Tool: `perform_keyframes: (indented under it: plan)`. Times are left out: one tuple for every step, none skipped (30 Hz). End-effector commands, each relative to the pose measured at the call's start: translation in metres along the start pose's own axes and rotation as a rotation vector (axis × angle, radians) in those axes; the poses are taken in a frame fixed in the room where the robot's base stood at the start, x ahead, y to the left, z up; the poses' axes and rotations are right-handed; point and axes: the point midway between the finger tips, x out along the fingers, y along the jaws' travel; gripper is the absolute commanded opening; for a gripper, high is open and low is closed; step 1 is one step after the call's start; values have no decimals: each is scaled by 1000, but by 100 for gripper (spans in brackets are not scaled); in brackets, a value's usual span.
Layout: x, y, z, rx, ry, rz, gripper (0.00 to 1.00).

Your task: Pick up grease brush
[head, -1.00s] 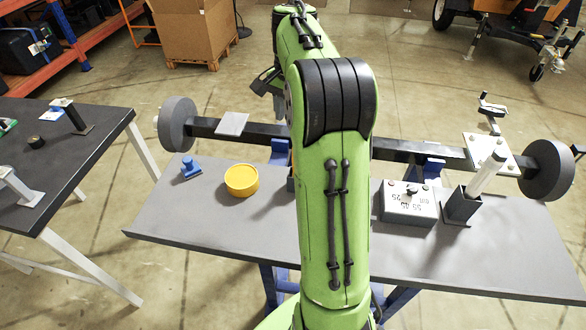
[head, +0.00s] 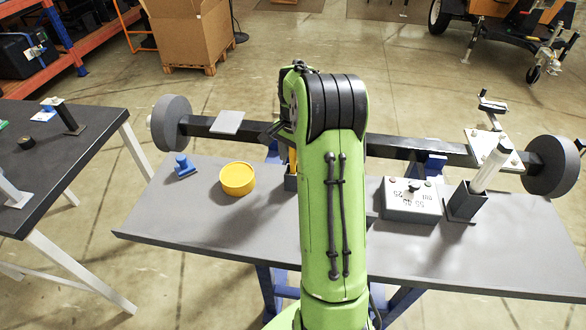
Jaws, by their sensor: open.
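A narrow yellow upright piece (head: 292,160), probably the grease brush's handle, shows just left of my green arm. It rises from a small dark holder (head: 290,184) on the grey table; bristles are not visible. My arm hides the right side of both. My gripper (head: 273,133) is a dark shape beside the arm, close to the top of the yellow piece. It is open, and its fingertips are mostly hidden. I cannot tell whether the yellow piece is between its fingers.
A yellow round tub (head: 237,179) and a blue part (head: 184,166) stand left on the grey table (head: 190,225). A grey box (head: 410,203) and a holder with a white tube (head: 491,166) stand right. A dark axle beam (head: 400,149) with wheel hubs spans the back.

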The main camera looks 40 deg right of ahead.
Motion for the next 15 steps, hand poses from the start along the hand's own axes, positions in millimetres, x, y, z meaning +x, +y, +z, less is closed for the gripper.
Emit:
perform_keyframes:
  plan:
    - [1,0,0,0,1,-1,53]
    - [0,0,0,0,1,-1,53]
    - [0,0,0,0,1,-1,53]
    - [0,0,0,0,1,-1,53]
    - [0,0,0,0,1,-1,53]
    - [0,0,0,0,1,-1,50]
    - [0,0,0,0,1,-1,45]
    - [0,0,0,0,1,-1,40]
    - [-1,0,0,0,1,-1,34]
    - [-1,0,0,0,1,-1,30]
    - [-1,0,0,0,1,-1,25]
    - [-1,0,0,0,1,-1,19]
    - [-1,0,0,0,1,-1,14]
    - [-1,0,0,0,1,-1,10]
    - [-1,0,0,0,1,-1,4]
